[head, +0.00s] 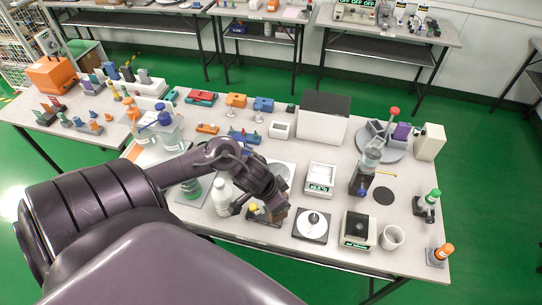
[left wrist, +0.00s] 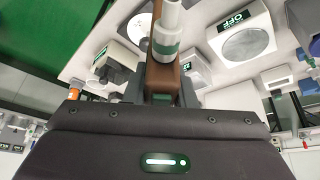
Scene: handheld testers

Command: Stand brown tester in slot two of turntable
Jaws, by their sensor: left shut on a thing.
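My left gripper (head: 262,204) reaches in from the left over the front of the table. It is shut on the brown tester (head: 281,213), which is partly hidden by the gripper in the head view. In the left wrist view the brown tester (left wrist: 157,78) stands up between the fingers of the left gripper (left wrist: 160,92). A white and green piece (left wrist: 167,32) overlaps it there. The turntable (head: 365,146) is a grey disc at the back right, holding a purple tester (head: 402,131) and a grey tester (head: 377,128). Its slot numbers are too small to read.
A clear vessel on a dark stand (head: 362,180) stands just in front of the turntable. A beige box (head: 430,142) is close on its right, and a white box (head: 310,120) on its left. A scale (head: 320,181) and a white dish on a dark plate (head: 313,222) lie right of my gripper.

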